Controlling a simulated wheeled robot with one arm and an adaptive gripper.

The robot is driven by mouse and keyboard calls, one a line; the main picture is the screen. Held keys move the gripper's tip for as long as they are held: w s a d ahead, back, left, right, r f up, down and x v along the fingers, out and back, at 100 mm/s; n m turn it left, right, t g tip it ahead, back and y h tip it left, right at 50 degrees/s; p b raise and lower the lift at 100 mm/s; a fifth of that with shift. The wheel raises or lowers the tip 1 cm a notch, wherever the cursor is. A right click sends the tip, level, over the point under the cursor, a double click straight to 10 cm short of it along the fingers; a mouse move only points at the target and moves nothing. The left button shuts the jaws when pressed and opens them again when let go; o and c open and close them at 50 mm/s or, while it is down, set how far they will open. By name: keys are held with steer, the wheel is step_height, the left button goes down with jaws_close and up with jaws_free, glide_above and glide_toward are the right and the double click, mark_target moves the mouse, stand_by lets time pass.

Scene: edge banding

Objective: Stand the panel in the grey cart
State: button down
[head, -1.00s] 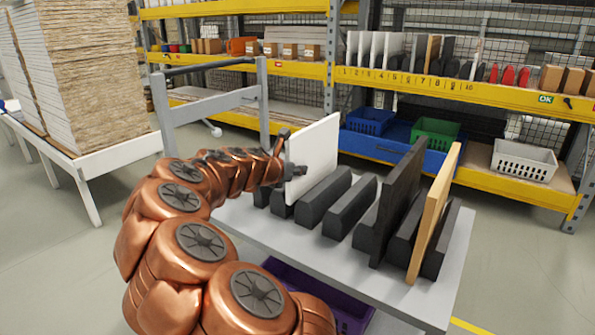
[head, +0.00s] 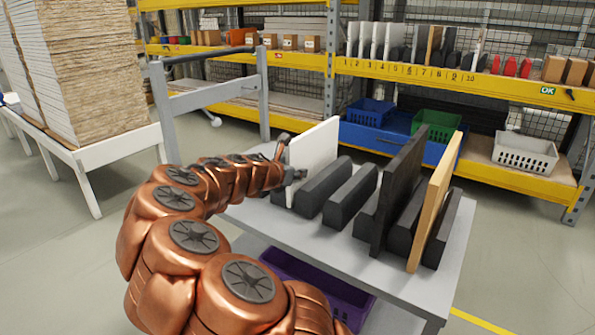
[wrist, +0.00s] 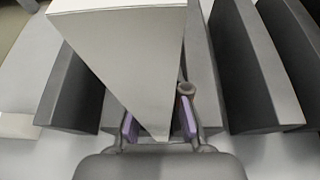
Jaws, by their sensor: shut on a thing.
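My gripper (head: 290,161) is shut on a white panel (head: 317,146) and holds it upright at the left end of the grey cart (head: 290,240). In the wrist view the panel (wrist: 130,50) stands between the purple-padded fingers (wrist: 159,127), with dark blocks on both sides of it. The panel's lower edge is partly hidden in the head view, so I cannot tell whether it touches the cart top. A black panel (head: 398,186) and a light wood panel (head: 436,200) stand upright between dark blocks (head: 352,197) farther right on the cart.
A purple crate (head: 320,290) sits on the cart's lower level. Behind is a yellow-edged shelf with a blue basket (head: 370,112), a green basket (head: 437,125), a white basket (head: 525,153) and numbered upright panels. A stack of boards (head: 85,80) stands on a white table at left.

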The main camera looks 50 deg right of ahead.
steer(key=c, duration=1.1)
jaws_free()
steer(key=shift+v, duration=6.05)
steer(key=shift+r, duration=0.1)
